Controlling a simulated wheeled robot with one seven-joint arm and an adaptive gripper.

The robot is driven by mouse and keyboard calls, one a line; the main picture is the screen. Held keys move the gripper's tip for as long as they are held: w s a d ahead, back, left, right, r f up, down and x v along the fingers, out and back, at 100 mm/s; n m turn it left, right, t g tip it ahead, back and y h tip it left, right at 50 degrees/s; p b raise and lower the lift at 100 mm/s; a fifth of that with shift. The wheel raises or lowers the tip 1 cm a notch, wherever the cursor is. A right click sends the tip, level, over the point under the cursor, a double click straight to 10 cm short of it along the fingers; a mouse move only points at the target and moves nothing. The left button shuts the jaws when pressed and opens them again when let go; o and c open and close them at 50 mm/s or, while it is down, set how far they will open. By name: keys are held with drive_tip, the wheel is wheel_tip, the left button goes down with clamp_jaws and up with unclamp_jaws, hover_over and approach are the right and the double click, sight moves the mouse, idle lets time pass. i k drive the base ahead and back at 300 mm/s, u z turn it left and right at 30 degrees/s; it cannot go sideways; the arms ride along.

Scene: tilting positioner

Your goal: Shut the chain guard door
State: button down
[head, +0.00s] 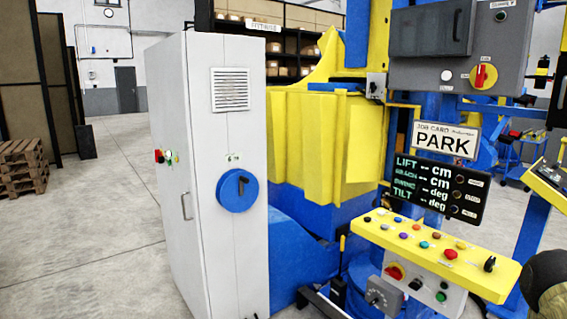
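I cannot pick out the chain guard door with certainty; no readable label names it. A dark grey panel with a handle (431,28) stands on the grey box at the upper right, and whether it is shut flush I cannot tell. A yellow ribbed cover (318,135) is on the blue and yellow machine in the middle. My gripper is not in view. A dark rounded shape at the lower right edge is cut off by the frame, and I cannot tell what it is.
A tall light-grey cabinet (215,130) with a blue rotary handle (237,190) stands at left centre. A yellow button console (435,245) juts out under a display (436,187) and a PARK card (446,141). Pallets (22,165) are far left.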

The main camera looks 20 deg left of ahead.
sight(366, 123)
drive_tip(key=u, duration=0.65)
drive_tip(key=i, duration=0.9)
drive_tip(key=u, duration=0.8)
drive_tip(key=i, duration=1.7)
drive_tip(key=z, duration=0.25)
